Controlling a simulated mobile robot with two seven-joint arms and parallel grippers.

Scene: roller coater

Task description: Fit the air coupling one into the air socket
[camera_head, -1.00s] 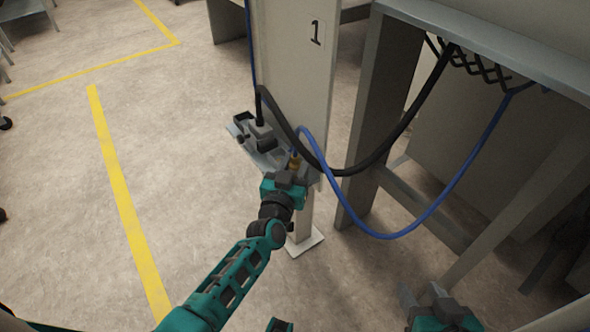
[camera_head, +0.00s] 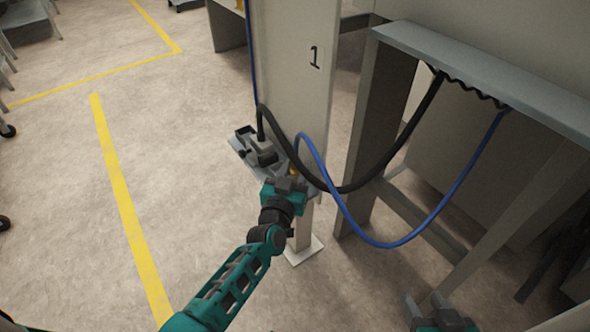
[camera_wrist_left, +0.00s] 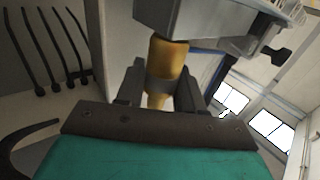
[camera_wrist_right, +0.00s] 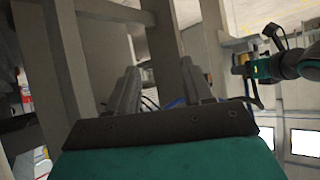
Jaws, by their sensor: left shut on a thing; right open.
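The brass air coupling (camera_wrist_left: 168,62) is between the fingers of my left gripper (camera_wrist_left: 160,92), which is shut on it. In the left wrist view, its upper end meets the underside of a grey block; I cannot tell whether it is seated in a socket there. In the head view, my left gripper (camera_head: 288,182) is at the grey bracket (camera_head: 246,150) on the post, and a little brass shows above it. The blue hose (camera_head: 325,165) loops up from there. The air socket is not clearly visible. My right gripper (camera_head: 425,304) is open and empty, low at the right.
The post (camera_head: 290,85) is marked "1". A black hose (camera_head: 345,188) runs from a plug on the bracket to the grey bench frame (camera_head: 480,75); the blue hose hangs in front of this frame. Open floor lies left, with yellow lines (camera_head: 125,200).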

